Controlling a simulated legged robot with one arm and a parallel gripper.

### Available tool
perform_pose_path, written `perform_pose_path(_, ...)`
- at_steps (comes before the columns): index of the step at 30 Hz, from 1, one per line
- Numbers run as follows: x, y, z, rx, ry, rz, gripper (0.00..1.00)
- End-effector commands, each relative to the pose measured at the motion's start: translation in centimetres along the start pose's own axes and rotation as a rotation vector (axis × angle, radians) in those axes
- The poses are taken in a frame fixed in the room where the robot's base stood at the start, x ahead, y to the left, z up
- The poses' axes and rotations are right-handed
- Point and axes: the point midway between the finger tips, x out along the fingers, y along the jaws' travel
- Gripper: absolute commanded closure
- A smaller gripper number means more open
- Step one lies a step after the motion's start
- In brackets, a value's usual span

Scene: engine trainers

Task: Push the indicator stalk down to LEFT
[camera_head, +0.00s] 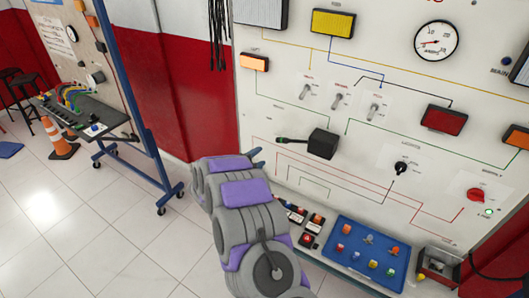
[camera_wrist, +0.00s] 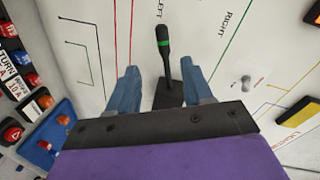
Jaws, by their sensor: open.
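The indicator stalk is a thin black lever (camera_head: 291,140) that sticks out leftward from a black box (camera_head: 321,144) on the white panel. In the wrist view the stalk (camera_wrist: 163,44) has a green band, and its black box (camera_wrist: 169,95) lies between my fingers. A LEFT label is by the stalk's tip, and a RIGHT label is to its right. My gripper (camera_wrist: 160,68) is open, with one blue finger on each side of the stalk and box. A gap shows on both sides; depth to the stalk is unclear. In the head view my gripper (camera_head: 257,154) is left of and below the stalk.
The white panel (camera_head: 370,130) carries several toggle switches, a round gauge (camera_head: 436,41), a black knob (camera_head: 401,168) and a red knob (camera_head: 475,195). A blue tray (camera_head: 340,256) with coloured parts sits below. A second bench (camera_head: 85,120) stands at left; open tiled floor lies between.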

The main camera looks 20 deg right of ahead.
Motion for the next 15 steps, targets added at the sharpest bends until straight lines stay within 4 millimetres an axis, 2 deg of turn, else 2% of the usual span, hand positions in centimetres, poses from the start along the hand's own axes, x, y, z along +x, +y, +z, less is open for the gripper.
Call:
perform_pose_path(3,-1.6,-0.1,0.2,0.0,-0.003,0.0,0.5)
perform_pose_path(7,-2.6,-0.2,0.4,-0.001,-0.001,-0.003,0.5)
perform_pose_path(15,-2.8,-0.2,0.4,-0.001,0.001,-0.004,0.5)
